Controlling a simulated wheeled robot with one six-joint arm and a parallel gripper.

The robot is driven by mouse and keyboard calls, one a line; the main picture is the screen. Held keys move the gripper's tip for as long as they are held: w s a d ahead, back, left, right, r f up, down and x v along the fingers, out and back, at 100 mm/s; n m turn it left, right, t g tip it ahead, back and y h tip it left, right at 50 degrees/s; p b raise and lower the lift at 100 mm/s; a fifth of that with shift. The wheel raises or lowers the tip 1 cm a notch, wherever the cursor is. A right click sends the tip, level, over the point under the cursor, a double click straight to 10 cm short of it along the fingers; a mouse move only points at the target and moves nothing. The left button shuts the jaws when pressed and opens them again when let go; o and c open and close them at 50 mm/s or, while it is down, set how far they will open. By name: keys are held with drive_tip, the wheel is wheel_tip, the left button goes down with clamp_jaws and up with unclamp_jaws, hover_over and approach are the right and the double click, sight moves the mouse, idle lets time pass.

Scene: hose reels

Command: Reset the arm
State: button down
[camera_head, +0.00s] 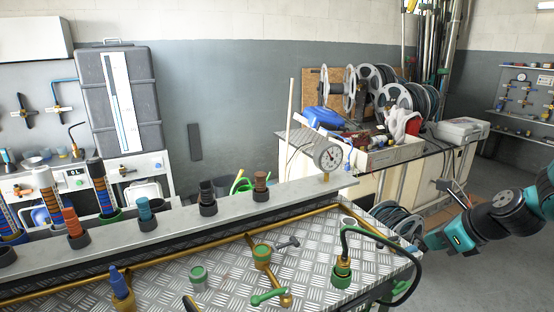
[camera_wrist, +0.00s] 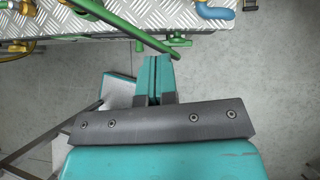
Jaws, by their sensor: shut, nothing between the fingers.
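My arm (camera_head: 490,218), teal and black, reaches in from the right edge of the head view, beside the right end of the metal workbench (camera_head: 225,285). In the wrist view my gripper (camera_wrist: 154,60) has its two teal fingers together with nothing between them. The fingers are over the grey floor, pointing toward the edge of the bench's tread-plate top (camera_wrist: 140,12). The fingertips are hard to make out in the head view.
A green hose (camera_head: 414,262) loops over the bench's right end, close to my arm. The bench carries brass pipes, valves and a pressure gauge (camera_head: 327,155). Behind stands a table with several hose reels (camera_head: 390,100). Grey floor (camera_head: 470,285) is open at the lower right.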

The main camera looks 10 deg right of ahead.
drive_tip(key=s+a+r+n+g+y, duration=0.1)
drive_tip(key=s+a+r+n, duration=0.15)
drive_tip(key=a+n, duration=0.45)
drive_tip(key=s+a+r+n+g+y, duration=0.1)
drive_tip(key=a+r+n+g, duration=0.1)
drive_tip(key=a+r+n, duration=0.35)
drive_tip(key=s+a+r+n+g, duration=0.1)
drive_tip(key=s+a+n, duration=0.1)
drive_tip(key=a+n, duration=0.65)
drive_tip(key=s+a+r+n+g, duration=0.3)
drive_tip(key=s+a+r+n, duration=0.2)
drive_tip(key=s+n, duration=0.8)
drive_tip(key=a+n, duration=0.3)
drive_tip(key=n, duration=0.1)
drive_tip(key=shift+s+a+h, duration=0.3)
drive_tip(key=shift+a+h, duration=0.1)
